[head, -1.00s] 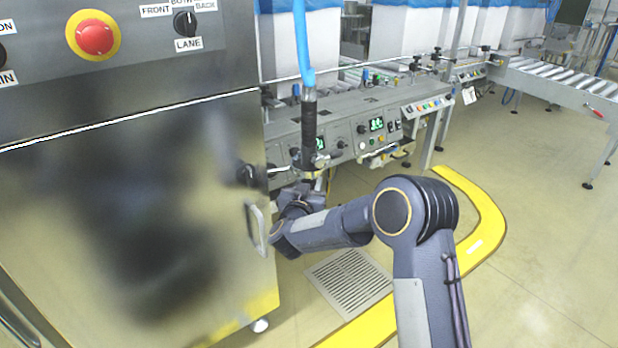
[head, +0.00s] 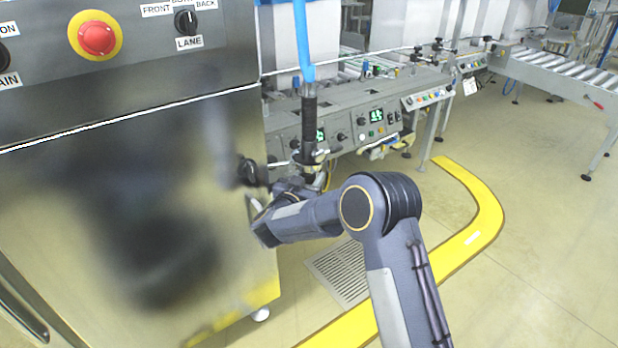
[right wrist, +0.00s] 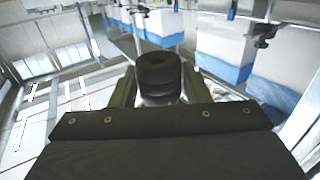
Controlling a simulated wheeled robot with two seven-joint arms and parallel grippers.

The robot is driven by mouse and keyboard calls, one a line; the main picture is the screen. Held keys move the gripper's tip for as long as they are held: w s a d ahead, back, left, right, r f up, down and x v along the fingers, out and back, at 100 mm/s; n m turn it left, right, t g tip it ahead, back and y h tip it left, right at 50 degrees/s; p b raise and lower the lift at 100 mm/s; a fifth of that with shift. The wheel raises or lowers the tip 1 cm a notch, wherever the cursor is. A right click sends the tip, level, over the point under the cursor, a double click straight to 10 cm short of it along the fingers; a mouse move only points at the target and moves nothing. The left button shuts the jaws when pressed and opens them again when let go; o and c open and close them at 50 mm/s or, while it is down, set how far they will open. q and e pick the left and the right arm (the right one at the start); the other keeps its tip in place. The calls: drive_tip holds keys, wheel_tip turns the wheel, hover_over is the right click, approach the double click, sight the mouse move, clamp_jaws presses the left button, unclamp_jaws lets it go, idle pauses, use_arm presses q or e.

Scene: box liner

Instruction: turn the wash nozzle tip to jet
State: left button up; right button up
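The wash nozzle (head: 309,125) hangs upright from a blue hose, with a dark ribbed grip and a brass fitting low on it. Its black ringed tip (right wrist: 160,78) shows in the right wrist view, its round opening facing up in that picture. My right gripper (right wrist: 160,92) has one finger on each side of the tip and appears shut on it. In the head view my right gripper (head: 306,187) is at the nozzle's lower end, small and partly hidden by the wrist. My left gripper is not in view.
A steel cabinet (head: 120,200) with a red stop button (head: 97,38) and a lane switch (head: 186,22) fills the left side, close to my right wrist. A control console (head: 350,115) stands behind the nozzle. A roller conveyor (head: 560,75) is at the right. Open floor lies right of my arm.

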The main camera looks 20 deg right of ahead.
drive_tip(key=shift+o, duration=1.4)
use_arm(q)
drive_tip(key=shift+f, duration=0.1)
